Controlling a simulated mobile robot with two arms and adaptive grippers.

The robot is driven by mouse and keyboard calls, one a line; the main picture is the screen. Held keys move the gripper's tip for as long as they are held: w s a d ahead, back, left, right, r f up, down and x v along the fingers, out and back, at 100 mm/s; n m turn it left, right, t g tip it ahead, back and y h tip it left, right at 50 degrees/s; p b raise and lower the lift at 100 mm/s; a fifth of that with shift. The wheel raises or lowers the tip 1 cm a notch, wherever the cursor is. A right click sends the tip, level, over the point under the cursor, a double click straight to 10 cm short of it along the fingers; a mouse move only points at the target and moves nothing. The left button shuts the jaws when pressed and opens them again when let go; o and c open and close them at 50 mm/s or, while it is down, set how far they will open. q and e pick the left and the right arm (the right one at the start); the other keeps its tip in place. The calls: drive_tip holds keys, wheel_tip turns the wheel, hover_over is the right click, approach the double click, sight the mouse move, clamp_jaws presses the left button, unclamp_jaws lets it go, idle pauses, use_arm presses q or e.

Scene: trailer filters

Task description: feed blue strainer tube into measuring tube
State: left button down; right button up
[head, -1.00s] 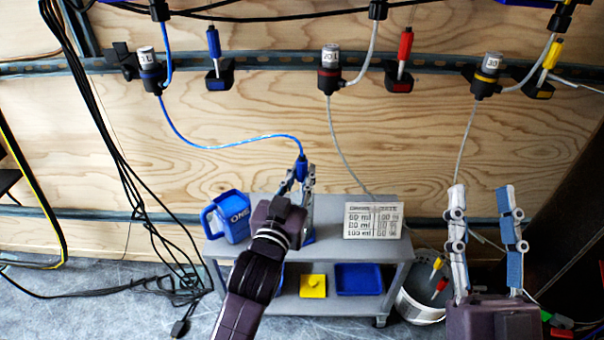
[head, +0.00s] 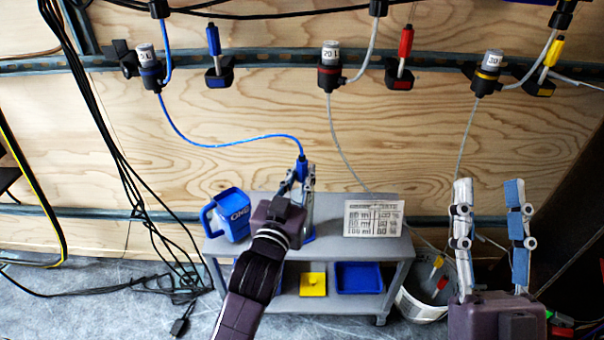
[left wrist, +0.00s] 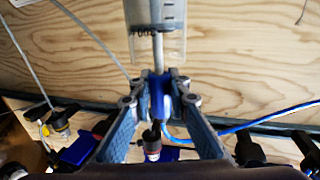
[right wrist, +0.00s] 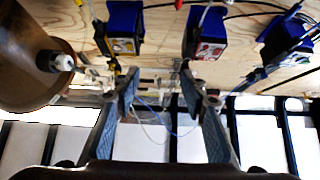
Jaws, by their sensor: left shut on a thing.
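My left gripper (head: 301,180) is shut on the blue strainer (head: 302,164), the blue end piece on the blue tube (head: 240,143). In the left wrist view the strainer (left wrist: 160,97) sits between the fingertips. A thin grey rod runs from it and overlaps the clear measuring tube (left wrist: 176,42), seemingly inside its mouth; the depth is hard to judge. In the head view the measuring tube is mostly hidden behind the left gripper, above the cart top. My right gripper (head: 490,190) is open and empty, in front of the wall at right.
The grey cart (head: 330,246) carries a blue jug (head: 231,215) and a printed card (head: 373,218). A yellow tray (head: 313,285) and blue tray (head: 359,279) lie on its lower shelf. A white bucket (head: 416,300) stands beside it. Cables hang at left.

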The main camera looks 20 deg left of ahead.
use_arm(q)
drive_tip(key=shift+f, duration=0.25)
use_arm(e)
drive_tip(key=shift+s+r+t, duration=0.3)
drive_tip(key=shift+s+r, duration=0.05)
drive_tip(key=shift+s, duration=0.1)
use_arm(q)
drive_tip(key=c, duration=1.8)
unclamp_jaws()
use_arm(e)
drive_tip(key=shift+y, duration=0.4)
use_arm(q)
drive_tip(key=shift+o, duration=0.2)
use_arm(e)
drive_tip(key=shift+r, duration=0.1)
use_arm(q)
drive_tip(key=shift+s+f, duration=0.1)
drive_tip(key=shift+s, duration=0.05)
drive_tip(key=s, duration=1.1)
drive_tip(key=shift+s, duration=0.35)
use_arm(e)
drive_tip(key=shift+h, duration=0.3)
use_arm(q)
drive_tip(key=shift+d, duration=0.1)
